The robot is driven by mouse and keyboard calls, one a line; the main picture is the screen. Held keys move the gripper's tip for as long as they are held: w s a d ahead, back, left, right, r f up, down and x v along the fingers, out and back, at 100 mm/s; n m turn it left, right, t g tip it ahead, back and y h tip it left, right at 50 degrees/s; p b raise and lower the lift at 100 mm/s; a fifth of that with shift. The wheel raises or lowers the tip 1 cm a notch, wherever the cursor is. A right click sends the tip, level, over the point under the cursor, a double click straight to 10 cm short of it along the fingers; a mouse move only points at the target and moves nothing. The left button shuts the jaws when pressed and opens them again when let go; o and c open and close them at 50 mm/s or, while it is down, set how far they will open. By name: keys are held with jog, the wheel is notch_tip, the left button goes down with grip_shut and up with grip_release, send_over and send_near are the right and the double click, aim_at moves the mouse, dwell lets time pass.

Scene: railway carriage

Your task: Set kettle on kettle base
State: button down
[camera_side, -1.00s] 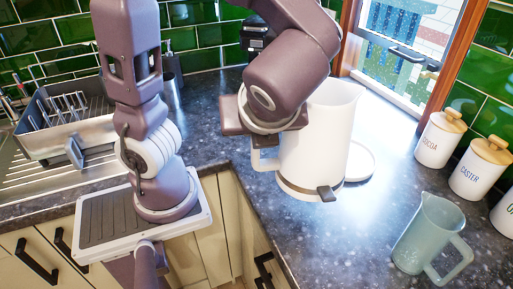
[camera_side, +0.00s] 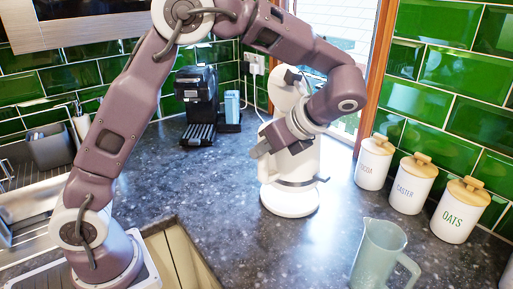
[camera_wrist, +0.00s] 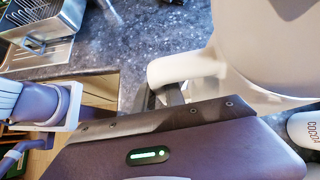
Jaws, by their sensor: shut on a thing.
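The white kettle (camera_side: 304,165) stands upright at the middle right of the side view, partly hidden behind my gripper (camera_side: 264,149). My gripper is shut on the kettle's handle, which shows in the wrist view (camera_wrist: 188,68) with the fingers around it. The kettle's wide body (camera_wrist: 268,45) fills the upper right there. The round white kettle base (camera_side: 290,206) lies on the counter directly under the kettle. The kettle's bottom is at or very close to the base; I cannot tell whether it is fully seated.
Labelled canisters (camera_side: 406,184) with wooden lids stand along the right wall. A translucent jug (camera_side: 379,255) stands at the front right. A black coffee machine (camera_side: 196,102) is at the back, and a dish rack (camera_side: 30,205) at the left. The middle counter is clear.

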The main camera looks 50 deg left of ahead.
aim_at(267, 169)
jog(key=shift+f, duration=2.95)
jog(key=c, duration=1.7)
grip_release()
jog(key=shift+f, duration=0.1)
jog(key=shift+v, duration=5.55)
jog(key=shift+s+a, duration=0.1)
jog(key=s+a+r+n+t+h, duration=0.1)
jog(key=s+a+r+n+h, duration=0.25)
jog(key=s, duration=0.25)
jog(key=s+a+r+n+t+h, duration=0.1)
jog(key=s+a+r+n+h, duration=0.1)
jog(key=s+n, duration=0.3)
jog(key=s+f+n+t+h, duration=0.1)
jog(key=s+n, duration=0.1)
jog(key=s, duration=0.1)
jog(key=s+d+f+n+t+h, duration=0.1)
jog(key=s+n+t, duration=0.1)
jog(key=s+n, duration=0.1)
jog(key=s+f+n+t+h, duration=0.1)
jog(key=s+n, duration=0.2)
jog(key=s, duration=0.1)
jog(key=shift+s+d+f+t+h, duration=0.15)
jog(key=shift+s+d+t+h, duration=0.1)
jog(key=shift+d+t, duration=0.15)
